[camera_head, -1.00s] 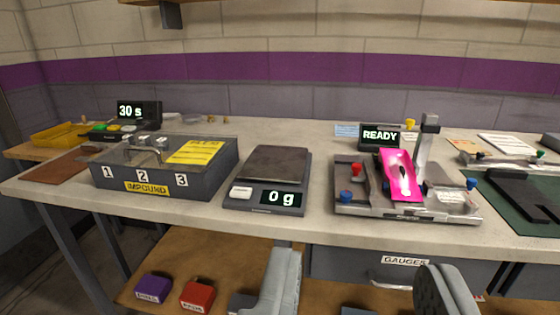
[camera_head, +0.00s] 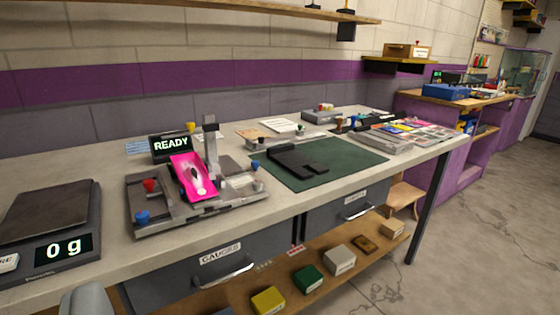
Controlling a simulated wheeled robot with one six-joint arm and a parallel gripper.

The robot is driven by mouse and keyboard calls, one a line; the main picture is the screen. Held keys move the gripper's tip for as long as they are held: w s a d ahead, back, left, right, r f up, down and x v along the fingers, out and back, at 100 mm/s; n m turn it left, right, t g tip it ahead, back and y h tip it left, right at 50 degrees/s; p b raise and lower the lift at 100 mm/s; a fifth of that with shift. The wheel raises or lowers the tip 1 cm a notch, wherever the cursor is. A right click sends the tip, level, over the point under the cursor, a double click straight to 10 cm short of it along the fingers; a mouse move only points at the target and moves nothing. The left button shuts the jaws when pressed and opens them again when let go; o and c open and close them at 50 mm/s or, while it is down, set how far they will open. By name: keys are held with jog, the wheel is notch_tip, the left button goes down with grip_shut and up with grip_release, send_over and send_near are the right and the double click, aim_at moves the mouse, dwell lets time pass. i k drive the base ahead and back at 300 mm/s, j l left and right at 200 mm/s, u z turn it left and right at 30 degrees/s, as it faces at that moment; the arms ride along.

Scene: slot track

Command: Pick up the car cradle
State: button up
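A black, flat, notched piece (camera_head: 298,162), which looks like the car cradle, lies on the green mat (camera_head: 345,160) right of the middle. It looks empty. A pink car (camera_head: 190,178) sits tilted on a metal gauge fixture (camera_head: 165,222) to its left, under a small post. Of my gripper (camera_head: 85,301), only one grey fingertip clearly shows, at the bottom left edge, well short of the black piece. No second finger stands beside it, and nothing is seen held.
A scale (camera_head: 45,225) reading 0 g is at the left, and a READY display (camera_head: 171,147) stands behind the fixture. Trays of colored items (camera_head: 405,132) lie at the bench's right end. A low shelf (camera_head: 325,272) runs below the bench, and open floor lies to the right.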

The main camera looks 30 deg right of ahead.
aim_at(285, 155)
jog(key=i+l+z, duration=0.3)
jog(key=i+l, duration=0.2)
jog(key=i+l+z, duration=0.3)
jog(key=i+l, duration=0.3)
